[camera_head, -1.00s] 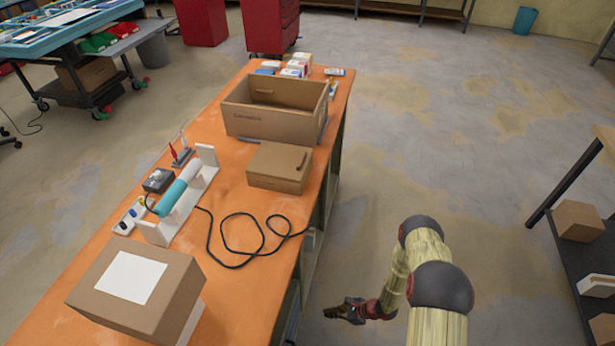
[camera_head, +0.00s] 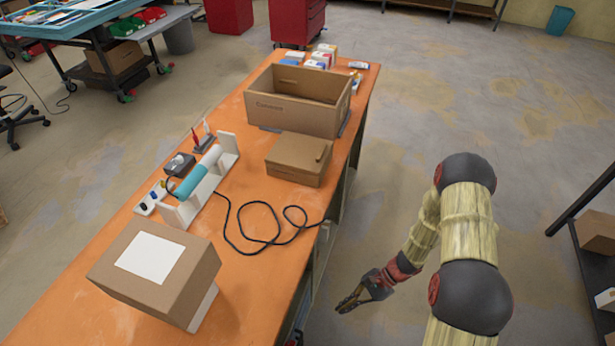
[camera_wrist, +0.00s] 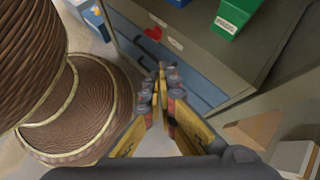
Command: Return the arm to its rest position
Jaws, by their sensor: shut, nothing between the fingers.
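My gripper (camera_head: 348,303) hangs low over the floor, just right of the orange workbench (camera_head: 245,287), apart from it. In the wrist view my gripper (camera_wrist: 162,82) has its fingertips close together with nothing between them. My arm (camera_head: 462,215) is folded at the right of the head view, clear of the bench top.
On the bench are an open carton (camera_head: 298,112), a closed carton (camera_head: 298,160), a labelled box (camera_head: 190,285), a black cable (camera_head: 262,240) and a roll holder (camera_head: 195,185). A dark shelf (camera_head: 598,262) stands at the right. Open floor lies beyond my arm.

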